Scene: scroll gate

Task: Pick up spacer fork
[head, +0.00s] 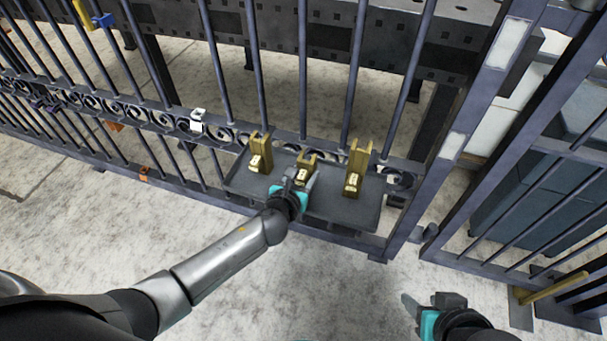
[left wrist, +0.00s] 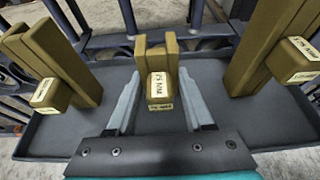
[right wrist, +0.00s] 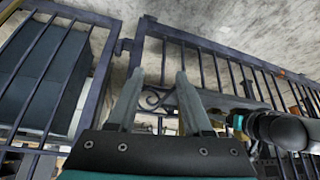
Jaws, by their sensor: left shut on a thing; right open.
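Three brass-coloured forks with pale labels stand on a grey tray (head: 340,208) fixed at the gate. The left fork (head: 260,152) and the taller right fork (head: 355,165) stand free. My left gripper (head: 299,178) is shut on the shorter middle fork (head: 308,160). In the left wrist view the two fingers lie either side of this middle fork (left wrist: 157,62), its label facing the camera; it stands upright, at or very near the tray surface. Which fork is the spacer fork I cannot read. My right gripper (head: 428,303) is open and empty, low at the right, away from the tray.
The barred gate (head: 303,70) with scrollwork rises right behind the tray. A gate post (head: 455,135) and a second barred panel (head: 520,235) stand to the right. A white tag (head: 197,120) hangs on the bars at left. The floor in front is clear.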

